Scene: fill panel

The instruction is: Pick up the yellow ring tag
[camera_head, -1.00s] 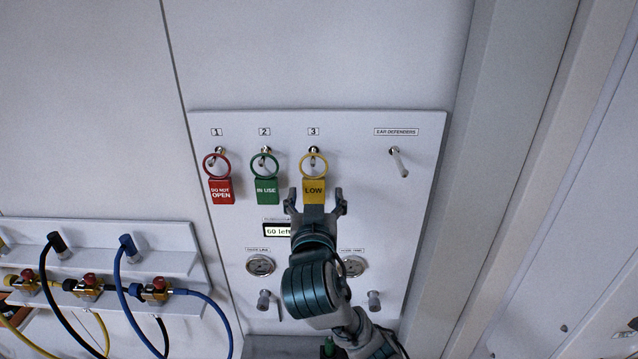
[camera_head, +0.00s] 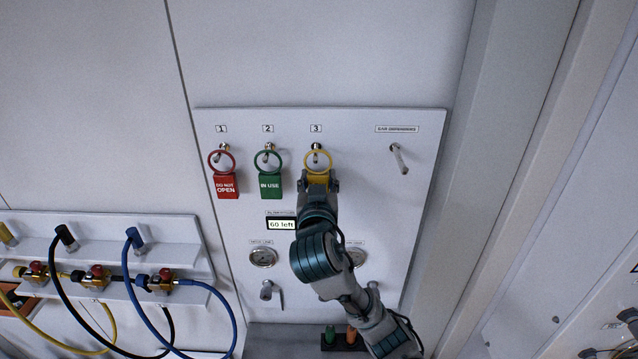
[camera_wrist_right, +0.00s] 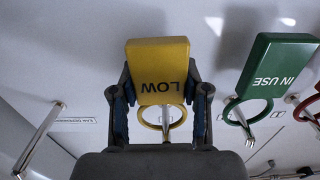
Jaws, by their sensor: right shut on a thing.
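The yellow ring tag (camera_head: 318,160) hangs by its ring on the peg under label 3 in the head view. Its block, marked LOW, shows upside down in the right wrist view (camera_wrist_right: 158,70). My right gripper (camera_head: 318,184) is at the block from below, with its two fingers on either side, shut on it. In the wrist view the fingers (camera_wrist_right: 160,100) flank the lower part of the block, and the ring still loops around the peg. In the head view the gripper hides most of the block. My left gripper is not in view.
A green IN USE tag (camera_head: 269,186) and a red DO NOT OPEN tag (camera_head: 226,187) hang on pegs to the left. An empty peg (camera_head: 398,158) is at the right. Gauges (camera_head: 262,257) sit lower on the panel. Hoses and valves (camera_head: 160,282) are at lower left.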

